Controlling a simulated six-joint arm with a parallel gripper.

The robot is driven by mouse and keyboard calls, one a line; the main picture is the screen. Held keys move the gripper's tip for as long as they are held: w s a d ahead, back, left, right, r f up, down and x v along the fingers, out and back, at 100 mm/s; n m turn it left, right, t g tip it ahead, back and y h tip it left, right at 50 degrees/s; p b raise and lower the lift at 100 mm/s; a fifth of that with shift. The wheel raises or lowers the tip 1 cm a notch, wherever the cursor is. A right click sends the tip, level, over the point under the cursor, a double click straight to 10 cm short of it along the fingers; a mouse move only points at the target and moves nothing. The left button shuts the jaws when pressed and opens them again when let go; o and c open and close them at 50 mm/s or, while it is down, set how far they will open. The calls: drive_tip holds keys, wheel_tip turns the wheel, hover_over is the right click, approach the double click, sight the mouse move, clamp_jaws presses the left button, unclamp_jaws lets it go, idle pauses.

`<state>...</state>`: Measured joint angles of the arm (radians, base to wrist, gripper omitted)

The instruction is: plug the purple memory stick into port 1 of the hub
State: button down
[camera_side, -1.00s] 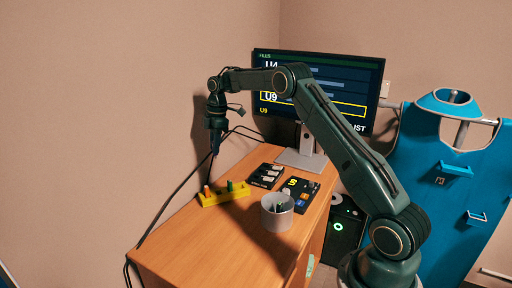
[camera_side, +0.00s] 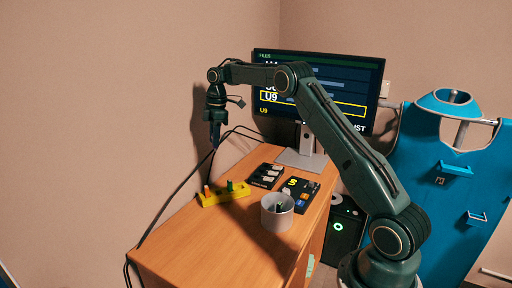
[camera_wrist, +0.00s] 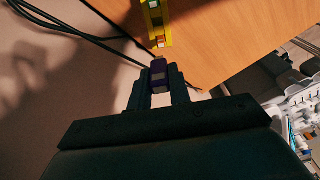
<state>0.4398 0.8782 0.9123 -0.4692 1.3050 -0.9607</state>
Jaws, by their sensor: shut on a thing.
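My gripper (camera_side: 215,146) is raised above the far left part of the desk, behind the yellow block. In the wrist view my gripper (camera_wrist: 160,88) is shut on the purple memory stick (camera_wrist: 158,74), which has a pale metal end pointing away from me. In the side view the stick is too small to make out. The yellow block (camera_side: 222,196) holds an orange and a green stick upright; it also shows in the wrist view (camera_wrist: 154,22), apart from the purple stick. I cannot tell for sure which thing is the hub, and no port numbers are readable.
A black tray with pale pieces (camera_side: 264,176) and a black panel with coloured marks (camera_side: 300,192) lie to the right. A grey cup (camera_side: 277,213) stands in front of them. A monitor (camera_side: 318,90) stands behind. Cables run along the desk's left edge. The desk front is clear.

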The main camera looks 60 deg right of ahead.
drive_tip(key=shift+d, duration=0.1)
drive_tip(key=s+d+f+m+h, duration=0.1)
drive_tip(key=s+d+f+m, duration=0.1)
drive_tip(key=d+m, duration=0.3)
drive_tip(key=s+d+f+m, duration=0.2)
drive_tip(key=d+f+m, duration=0.3)
drive_tip(key=m, duration=0.9)
drive_tip(key=s+d+f+m+h, duration=0.1)
drive_tip(key=s+d+f+m, duration=0.1)
drive_tip(key=d+m, duration=0.4)
drive_tip(key=shift+s+f+m+g+h, duration=0.35)
drive_tip(key=shift+f+m, duration=0.55)
drive_tip(key=shift+m, duration=1)
drive_tip(key=shift+d+f, duration=0.1)
drive_tip(key=shift+f, duration=0.1)
drive_tip(key=shift+f, duration=3.65)
drive_tip(key=shift+f, duration=0.55)
drive_tip(key=c, duration=1.1)
unclamp_jaws()
